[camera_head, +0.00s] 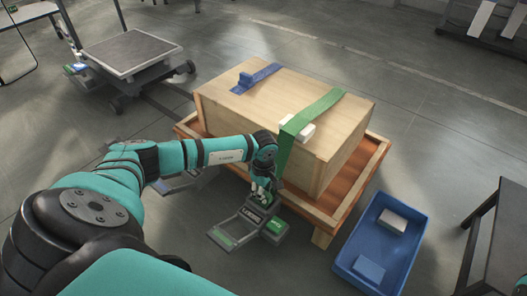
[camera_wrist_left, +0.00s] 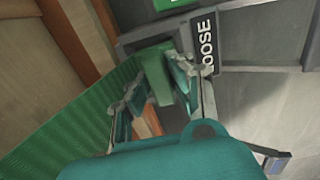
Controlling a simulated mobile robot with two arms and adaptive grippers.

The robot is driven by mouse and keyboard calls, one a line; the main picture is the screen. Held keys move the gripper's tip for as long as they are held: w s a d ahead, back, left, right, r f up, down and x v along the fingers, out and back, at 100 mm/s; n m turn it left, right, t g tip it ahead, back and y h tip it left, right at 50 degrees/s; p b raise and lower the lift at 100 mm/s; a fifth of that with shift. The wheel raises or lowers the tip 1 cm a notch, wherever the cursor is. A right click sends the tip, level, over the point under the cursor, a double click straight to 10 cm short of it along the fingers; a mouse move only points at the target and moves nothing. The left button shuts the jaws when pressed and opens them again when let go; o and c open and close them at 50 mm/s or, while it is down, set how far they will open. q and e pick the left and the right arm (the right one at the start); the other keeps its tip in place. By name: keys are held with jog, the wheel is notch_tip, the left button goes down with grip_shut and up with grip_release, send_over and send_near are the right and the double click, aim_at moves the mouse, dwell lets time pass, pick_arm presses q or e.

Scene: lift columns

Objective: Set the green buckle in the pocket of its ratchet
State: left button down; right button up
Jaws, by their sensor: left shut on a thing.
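The green buckle (camera_wrist_left: 157,72) is between the fingers of my left gripper (camera_wrist_left: 152,95), which is shut on it. In the head view my left gripper (camera_head: 262,190) is low beside the crate's near side, at the upper edge of the green ratchet (camera_head: 246,222). The ratchet's dark plate reads LOOSE and also shows in the left wrist view (camera_wrist_left: 235,45), just beyond the buckle. I cannot tell whether the buckle touches the pocket. The green strap (camera_head: 318,109) crosses the crate and hangs down to the gripper. My right gripper is not in view.
The wooden crate (camera_head: 240,112) sits on a reddish wooden pallet (camera_head: 362,172). A blue strap (camera_head: 259,77) lies on the crate's top. A blue tote (camera_head: 350,262) with blocks stands right. A cart (camera_head: 132,52) stands at back left, a dark table (camera_head: 510,235) at right.

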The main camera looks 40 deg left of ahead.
pick_arm(q)
jog(key=shift+f, duration=0.3)
jog(key=c, duration=1.1)
grip_release()
jog(key=shift+r, duration=0.1)
notch_tip(320, 180, up, 12)
